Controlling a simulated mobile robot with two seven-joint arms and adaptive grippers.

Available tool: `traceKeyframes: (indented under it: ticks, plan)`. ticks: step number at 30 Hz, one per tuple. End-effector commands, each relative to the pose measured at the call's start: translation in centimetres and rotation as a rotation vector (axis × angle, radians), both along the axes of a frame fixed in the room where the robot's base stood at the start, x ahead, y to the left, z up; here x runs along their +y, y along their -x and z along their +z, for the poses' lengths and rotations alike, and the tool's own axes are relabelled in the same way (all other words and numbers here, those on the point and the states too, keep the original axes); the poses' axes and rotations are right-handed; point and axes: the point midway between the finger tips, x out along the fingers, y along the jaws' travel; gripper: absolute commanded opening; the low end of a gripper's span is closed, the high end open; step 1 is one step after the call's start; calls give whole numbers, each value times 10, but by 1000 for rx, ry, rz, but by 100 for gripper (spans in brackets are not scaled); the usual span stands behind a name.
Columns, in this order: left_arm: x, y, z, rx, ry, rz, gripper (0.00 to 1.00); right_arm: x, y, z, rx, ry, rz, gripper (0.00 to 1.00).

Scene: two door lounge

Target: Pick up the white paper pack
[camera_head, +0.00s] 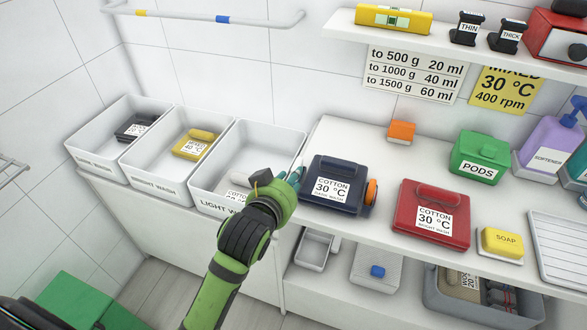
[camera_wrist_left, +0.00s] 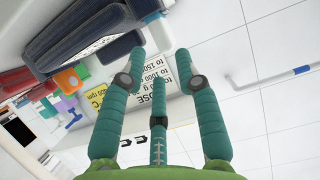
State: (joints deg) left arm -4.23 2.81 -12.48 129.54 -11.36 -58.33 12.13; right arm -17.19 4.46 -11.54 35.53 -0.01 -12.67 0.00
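A white item with a printed label (camera_head: 237,196), which may be the white paper pack, lies in the right-hand light wash bin (camera_head: 285,138). My arm and gripper partly hide it. My left gripper (camera_head: 293,178) is over the right side of this bin, close to the navy cotton pack (camera_head: 335,172) on the counter. In the left wrist view the teal fingers of my left gripper (camera_wrist_left: 160,85) are spread, with nothing held between them. My right gripper is not in view.
Two more bins stand to the left, holding a black pack (camera_head: 133,128) and a yellow pack (camera_head: 194,145). A red pack (camera_head: 432,218), green pods box (camera_head: 480,157) and yellow soap (camera_head: 502,243) stand on the counter. A shelf (camera_head: 450,42) overhangs it.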

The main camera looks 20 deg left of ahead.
Motion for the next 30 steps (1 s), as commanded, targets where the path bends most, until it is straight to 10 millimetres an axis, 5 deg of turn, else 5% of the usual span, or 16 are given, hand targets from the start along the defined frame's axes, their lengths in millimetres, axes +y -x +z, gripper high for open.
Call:
traceKeyframes:
  ticks: [15,24,26,30]
  plan:
    - [-1,-55,-24,3,-3,1,33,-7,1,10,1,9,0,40]
    - [0,-59,-28,5,-2,1,33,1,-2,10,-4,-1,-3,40]
    - [0,-59,-28,6,-3,1,8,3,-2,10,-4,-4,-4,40]
    - [0,-59,-28,6,-3,1,5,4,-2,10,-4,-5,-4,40]
